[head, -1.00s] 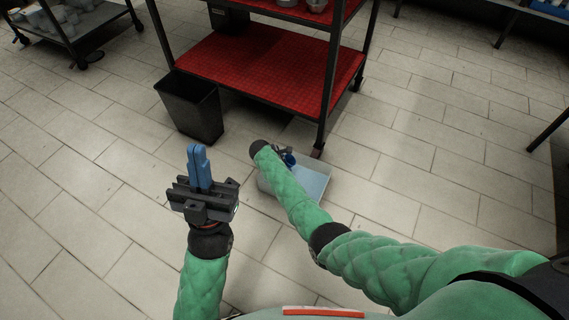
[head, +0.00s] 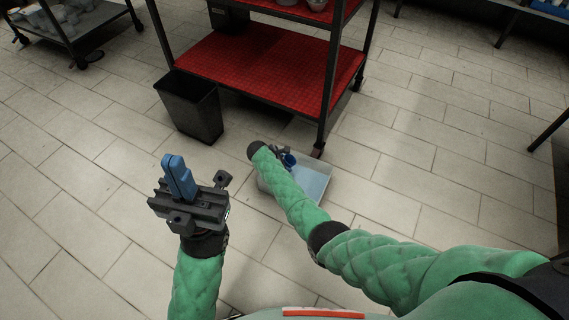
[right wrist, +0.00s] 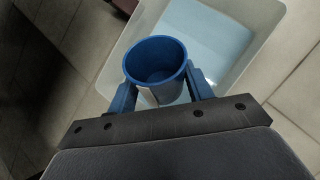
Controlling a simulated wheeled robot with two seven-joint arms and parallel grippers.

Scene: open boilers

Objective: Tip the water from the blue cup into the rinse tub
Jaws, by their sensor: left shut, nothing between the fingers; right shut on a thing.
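The blue cup (head: 290,159) is held by my right gripper (head: 283,155), which is shut on it, over the rinse tub (head: 315,183). In the right wrist view the cup (right wrist: 156,60) sits between the two blue fingers, its round mouth open towards the camera. I see its dark blue inside but cannot make out any water. The pale tub (right wrist: 268,25) lies below and beyond the cup, with a light blue surface inside. My right arm hides part of the tub in the head view. My left gripper (head: 177,172) is shut and empty, out over the floor at the left.
A black bin (head: 190,105) stands on the tiled floor left of a rack with red shelves (head: 265,72). One rack leg (head: 320,130) comes down close behind the tub. A grey trolley (head: 85,22) is at the far left.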

